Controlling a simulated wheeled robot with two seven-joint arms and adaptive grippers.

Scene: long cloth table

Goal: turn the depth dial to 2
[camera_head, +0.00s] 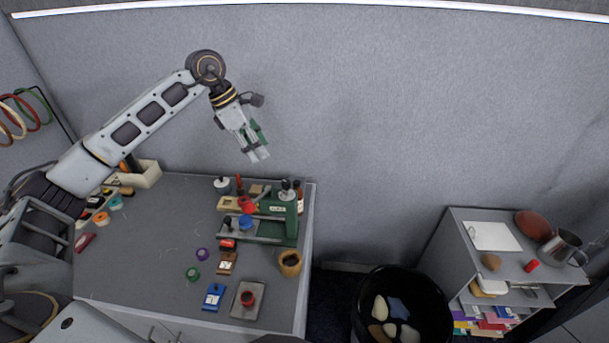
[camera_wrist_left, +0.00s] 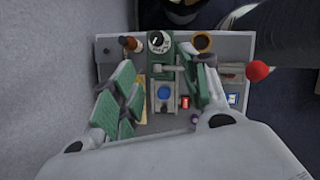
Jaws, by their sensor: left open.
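The depth dial appears in the left wrist view as a round black-and-white knob with markings around it (camera_wrist_left: 158,42), at the end of a green machine. My left gripper (camera_head: 257,153) is open and empty, held in the air above and behind the machine, apart from the dial. In the wrist view its green-padded fingers (camera_wrist_left: 160,80) frame the machine. My right gripper is in neither view.
A brown bottle (camera_head: 299,197), a tan cup (camera_head: 290,263) and a grey tray (camera_head: 240,305) are close by. A black bin (camera_head: 362,325) and shelf unit (camera_head: 455,250) stand to the right.

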